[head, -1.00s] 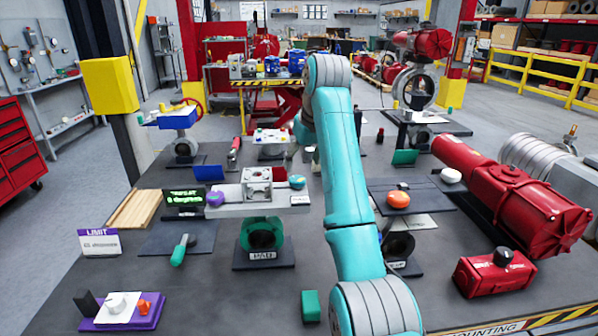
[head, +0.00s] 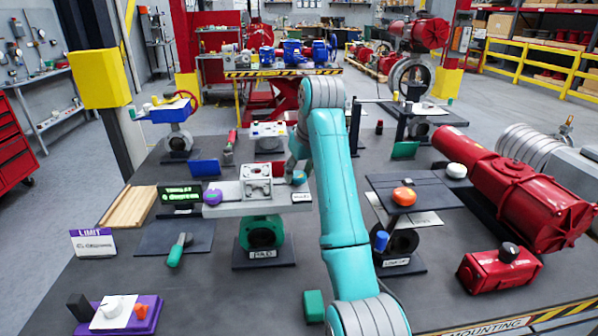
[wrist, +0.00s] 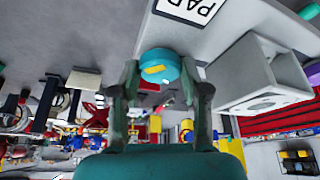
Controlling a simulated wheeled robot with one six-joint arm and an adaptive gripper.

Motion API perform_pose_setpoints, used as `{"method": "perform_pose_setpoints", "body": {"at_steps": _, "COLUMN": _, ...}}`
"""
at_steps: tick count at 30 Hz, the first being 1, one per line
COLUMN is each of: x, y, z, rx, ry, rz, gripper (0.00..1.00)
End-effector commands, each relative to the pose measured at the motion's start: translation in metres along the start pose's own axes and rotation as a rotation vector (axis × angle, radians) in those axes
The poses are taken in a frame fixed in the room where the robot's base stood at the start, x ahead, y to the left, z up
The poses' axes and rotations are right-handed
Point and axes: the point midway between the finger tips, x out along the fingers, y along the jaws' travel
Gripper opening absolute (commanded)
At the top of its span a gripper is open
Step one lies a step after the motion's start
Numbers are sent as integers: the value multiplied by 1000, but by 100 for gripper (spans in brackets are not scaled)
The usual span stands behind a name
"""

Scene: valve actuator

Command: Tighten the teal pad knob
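The teal pad knob (head: 299,178) is a round knob at the right end of a light grey bar, beside a grey block (head: 257,183). In the wrist view the knob (wrist: 159,66) shows a yellow mark on its face, near the white PAD label (wrist: 188,8). My gripper (wrist: 159,72) has its fingers apart, with the knob between the fingertips. Whether the fingertips touch its sides cannot be told. In the head view my gripper (head: 298,172) is at the knob and partly hides it.
A purple knob (head: 212,197) sits left of the block on the same bar. An orange knob (head: 404,196) stands on a dark plate at right, with a blue knob (head: 381,241) below it. A green block (head: 313,306) lies near the front.

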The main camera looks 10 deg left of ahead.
Motion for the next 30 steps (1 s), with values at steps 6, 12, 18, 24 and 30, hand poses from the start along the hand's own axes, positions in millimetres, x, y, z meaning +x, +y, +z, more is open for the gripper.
{"method": "perform_pose_setpoints", "body": {"at_steps": 6, "x": 0, "y": 0, "z": 0, "rx": 4, "ry": 0, "rz": 2, "gripper": 11}}
{"method": "perform_pose_setpoints", "body": {"at_steps": 12, "x": 0, "y": -1, "z": 0, "rx": 49, "ry": 0, "rz": 20, "gripper": 11}}
{"method": "perform_pose_setpoints", "body": {"at_steps": 18, "x": 0, "y": -3, "z": 0, "rx": 160, "ry": 0, "rz": 67, "gripper": 11}}
{"method": "perform_pose_setpoints", "body": {"at_steps": 24, "x": 0, "y": -4, "z": -1, "rx": 317, "ry": 0, "rz": 131, "gripper": 11}}
{"method": "perform_pose_setpoints", "body": {"at_steps": 30, "x": 1, "y": -4, "z": -1, "rx": 471, "ry": -1, "rz": 196, "gripper": 11}}
